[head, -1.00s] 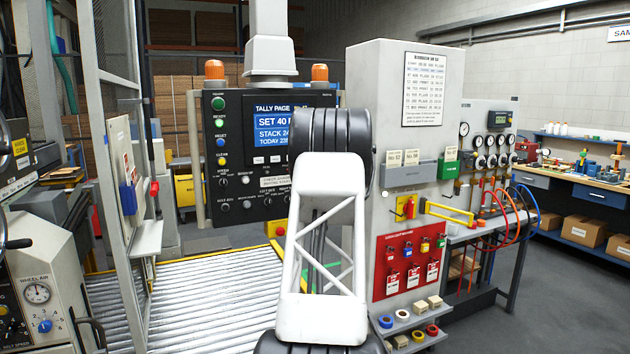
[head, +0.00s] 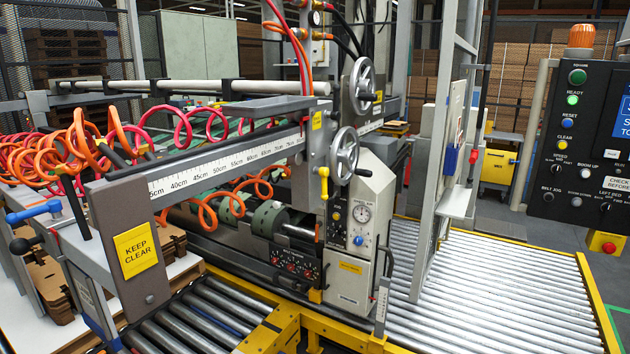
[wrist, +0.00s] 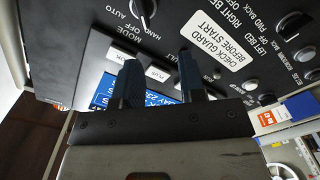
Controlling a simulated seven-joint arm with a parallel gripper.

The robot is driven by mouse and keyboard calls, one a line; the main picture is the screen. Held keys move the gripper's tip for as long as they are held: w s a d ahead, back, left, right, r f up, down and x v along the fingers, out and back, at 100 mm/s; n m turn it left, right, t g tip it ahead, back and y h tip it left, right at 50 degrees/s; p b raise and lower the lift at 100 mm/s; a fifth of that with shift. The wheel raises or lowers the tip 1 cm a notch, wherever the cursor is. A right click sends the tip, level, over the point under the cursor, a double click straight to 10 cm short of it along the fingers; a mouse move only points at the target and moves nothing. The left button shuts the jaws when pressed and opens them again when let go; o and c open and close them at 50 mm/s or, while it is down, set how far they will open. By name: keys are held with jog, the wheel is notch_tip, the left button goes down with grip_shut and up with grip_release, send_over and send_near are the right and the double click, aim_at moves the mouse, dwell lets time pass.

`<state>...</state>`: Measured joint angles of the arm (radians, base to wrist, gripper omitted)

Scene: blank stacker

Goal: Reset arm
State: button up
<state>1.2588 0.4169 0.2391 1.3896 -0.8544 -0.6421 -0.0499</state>
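My gripper (wrist: 159,58) shows in the wrist view with its two dark fingers apart and nothing between them that it holds. It faces the black control panel (wrist: 235,30), close to the row of light buttons below the blue screen (wrist: 103,92). One button (wrist: 157,74) shows between the fingers; whether a fingertip touches the panel I cannot tell. The panel looks tilted in this view. In the head view only the left part of the control panel (head: 575,125) is in the picture, and my arm is out of view.
A roller conveyor (head: 490,290) with yellow edges lies in front of the panel. A machine with handwheels (head: 346,150), coiled orange hoses (head: 90,145) and a "KEEP CLEAR" sign (head: 135,249) fills the left. A metal guard frame (head: 440,190) stands between machine and panel.

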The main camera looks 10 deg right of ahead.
jog(key=w+a+r+m+g+y, duration=0.1)
jog(key=w+a+r, duration=0.1)
jog(key=w+a, duration=0.55)
jog(key=w+a+r, duration=0.2)
jog(key=w+a, duration=0.2)
jog(key=a, duration=0.7)
jog(key=w+a+r+m+g+y, duration=0.1)
jog(key=w+a+r, duration=0.1)
jog(key=w+a, duration=0.6)
jog(key=a+g+y, duration=0.2)
jog(key=a+y, duration=0.1)
jog(key=a, duration=2.7)
jog(key=s+a+f+g+y, duration=0.1)
jog(key=s+a+f, duration=0.15)
jog(key=a, duration=0.65)
jog(key=s+a+f+y, duration=0.1)
jog(key=s+a, duration=0.3)
jog(key=a, duration=0.5)
jog(key=s+a+f+g+y, duration=0.15)
jog(key=s+a, duration=0.25)
jog(key=a, duration=0.5)
jog(key=s+a+f+n+g+y, duration=0.1)
jog(key=s+a+f, duration=0.4)
jog(key=s+a, duration=0.5)
jog(key=s+a+f+g+y, duration=0.2)
jog(key=s+a+f+y, duration=0.1)
jog(key=s+a, duration=0.7)
jog(key=shift+s+f+n, duration=0.4)
jog(key=shift+s+f, duration=0.3)
jog(key=shift+f, duration=0.15)
